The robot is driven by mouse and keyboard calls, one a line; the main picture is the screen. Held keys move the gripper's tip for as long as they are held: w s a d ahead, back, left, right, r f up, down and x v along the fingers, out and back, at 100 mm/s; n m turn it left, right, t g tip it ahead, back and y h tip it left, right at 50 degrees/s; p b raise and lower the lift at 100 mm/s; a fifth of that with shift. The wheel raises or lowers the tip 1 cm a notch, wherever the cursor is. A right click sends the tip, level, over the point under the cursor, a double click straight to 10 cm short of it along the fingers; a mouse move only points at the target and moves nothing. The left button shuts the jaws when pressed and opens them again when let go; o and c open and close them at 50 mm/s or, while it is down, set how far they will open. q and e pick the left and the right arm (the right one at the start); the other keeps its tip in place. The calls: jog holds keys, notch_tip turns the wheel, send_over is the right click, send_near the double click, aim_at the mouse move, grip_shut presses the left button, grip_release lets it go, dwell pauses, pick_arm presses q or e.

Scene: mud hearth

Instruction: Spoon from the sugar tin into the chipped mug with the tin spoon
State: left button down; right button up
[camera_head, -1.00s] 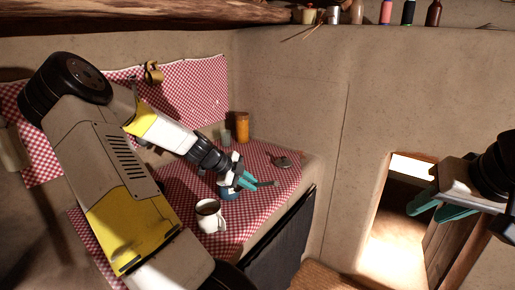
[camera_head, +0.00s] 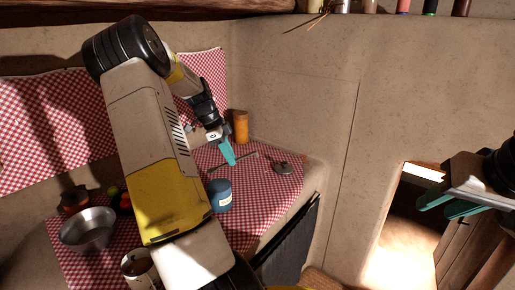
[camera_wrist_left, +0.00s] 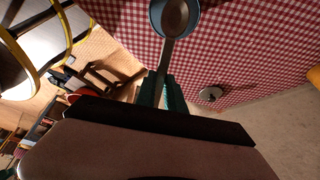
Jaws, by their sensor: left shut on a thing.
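My left gripper (camera_head: 229,155) is shut on the tin spoon (camera_head: 248,156), above the checked cloth. In the left wrist view the spoon (camera_wrist_left: 174,28) points away from the teal fingers (camera_wrist_left: 161,92), and its bowl overlaps the round opening of a blue tin (camera_wrist_left: 156,14), which I take for the sugar tin. In the head view the blue tin (camera_head: 219,198) stands upright below the gripper; the spoon is above it. I cannot tell whether the spoon bowl holds sugar. The white mug is not visible now. My right gripper (camera_head: 452,207) is empty and open at the right edge.
An orange jar (camera_head: 240,127) stands at the back by the wall. A small dark lid-like object (camera_head: 281,168) lies on the cloth to the right. A metal bowl (camera_head: 88,230) and an open container (camera_head: 137,263) are at the left, the latter partly behind my arm.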

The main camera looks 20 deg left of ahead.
aim_at(225, 165)
pick_arm(q)
jog(key=shift+w+a, duration=0.1)
jog(key=shift+w, duration=0.15)
jog(key=shift+a+f, duration=0.1)
jog(key=shift+f, duration=0.1)
jog(key=a+f+h, duration=0.1)
jog(key=a+f+t+h, duration=0.1)
jog(key=f+h, duration=0.1)
jog(key=shift+s+h, duration=0.3)
jog(key=shift+s, duration=0.1)
jog(key=shift+f, duration=1.35)
jog(key=shift+r, duration=0.1)
jog(key=shift+r, duration=2.4)
